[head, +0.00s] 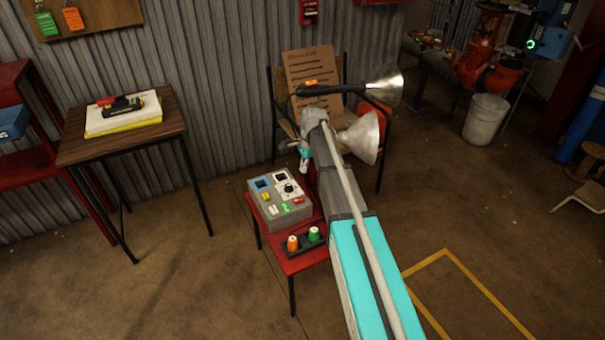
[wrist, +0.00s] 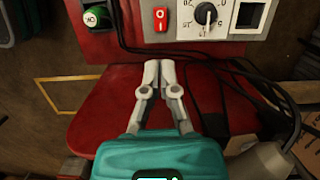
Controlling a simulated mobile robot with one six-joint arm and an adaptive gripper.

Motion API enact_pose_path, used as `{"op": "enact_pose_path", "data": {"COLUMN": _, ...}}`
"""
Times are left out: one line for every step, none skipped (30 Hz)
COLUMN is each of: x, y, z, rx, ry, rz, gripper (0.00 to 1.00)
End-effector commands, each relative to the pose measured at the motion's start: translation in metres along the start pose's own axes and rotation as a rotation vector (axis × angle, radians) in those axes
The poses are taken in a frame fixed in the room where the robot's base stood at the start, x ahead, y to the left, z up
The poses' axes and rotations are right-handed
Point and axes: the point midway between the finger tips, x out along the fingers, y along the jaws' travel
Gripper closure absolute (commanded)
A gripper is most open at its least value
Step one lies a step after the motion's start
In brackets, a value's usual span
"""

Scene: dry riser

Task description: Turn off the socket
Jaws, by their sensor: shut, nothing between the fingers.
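A grey control box (head: 281,209) stands on a small red stool. Its top carries a dial (head: 289,188), dark square sockets (head: 262,183) and several coloured switches, including a red one (head: 298,200). In the wrist view the box's edge (wrist: 182,34) is at the top, with a red rocker switch (wrist: 160,19), a numbered dial (wrist: 206,14) and a dark square opening (wrist: 250,14). My gripper (wrist: 151,66) is shut and empty. Its tips point toward the red switch, below it in the picture, over the red seat. In the head view my gripper (head: 303,167) hangs just behind the box.
The red stool (head: 292,264) also holds a black tray with orange (head: 292,243) and green-topped (head: 314,234) items. Black cables (wrist: 245,75) run beside the box. A wooden table (head: 150,138) is left.

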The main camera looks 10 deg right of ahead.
Motion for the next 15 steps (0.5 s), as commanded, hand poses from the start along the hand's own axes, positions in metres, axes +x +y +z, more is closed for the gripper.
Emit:
{"op": "enact_pose_path", "data": {"x": 0.005, "y": 0.0, "z": 0.0, "rx": 0.0, "ry": 0.0, "rz": 0.0, "gripper": 1.0}}
{"op": "enact_pose_path", "data": {"x": 0.007, "y": 0.0, "z": -0.001, "rx": 0.0, "ry": 0.0, "rz": 0.0, "gripper": 1.0}}
{"op": "enact_pose_path", "data": {"x": 0.01, "y": 0.0, "z": -0.001, "rx": 0.0, "ry": 0.0, "rz": 0.0, "gripper": 1.0}}
{"op": "enact_pose_path", "data": {"x": 0.012, "y": 0.0, "z": -0.001, "rx": 0.0, "ry": 0.0, "rz": 0.0, "gripper": 1.0}}
{"op": "enact_pose_path", "data": {"x": 0.015, "y": 0.0, "z": -0.001, "rx": 0.0, "ry": 0.0, "rz": 0.0, "gripper": 1.0}}
{"op": "enact_pose_path", "data": {"x": 0.018, "y": 0.0, "z": -0.001, "rx": 0.0, "ry": 0.0, "rz": 0.0, "gripper": 1.0}}
{"op": "enact_pose_path", "data": {"x": 0.02, "y": 0.0, "z": -0.001, "rx": 0.0, "ry": 0.0, "rz": 0.0, "gripper": 1.0}}
{"op": "enact_pose_path", "data": {"x": 0.023, "y": 0.0, "z": -0.001, "rx": 0.0, "ry": 0.0, "rz": 0.0, "gripper": 1.0}}
{"op": "enact_pose_path", "data": {"x": 0.026, "y": 0.0, "z": -0.001, "rx": 0.0, "ry": 0.0, "rz": 0.0, "gripper": 1.0}}
{"op": "enact_pose_path", "data": {"x": 0.028, "y": 0.0, "z": -0.001, "rx": 0.0, "ry": 0.0, "rz": 0.0, "gripper": 1.0}}
{"op": "enact_pose_path", "data": {"x": 0.031, "y": 0.0, "z": -0.001, "rx": 0.0, "ry": 0.0, "rz": 0.0, "gripper": 1.0}}
{"op": "enact_pose_path", "data": {"x": 0.034, "y": 0.0, "z": -0.001, "rx": 0.0, "ry": 0.0, "rz": 0.0, "gripper": 1.0}}
{"op": "enact_pose_path", "data": {"x": 0.036, "y": 0.0, "z": -0.001, "rx": 0.0, "ry": 0.0, "rz": 0.0, "gripper": 1.0}}
{"op": "enact_pose_path", "data": {"x": 0.039, "y": 0.0, "z": -0.001, "rx": 0.0, "ry": 0.0, "rz": 0.0, "gripper": 1.0}}
{"op": "enact_pose_path", "data": {"x": 0.042, "y": 0.0, "z": -0.001, "rx": 0.0, "ry": 0.0, "rz": 0.0, "gripper": 1.0}}
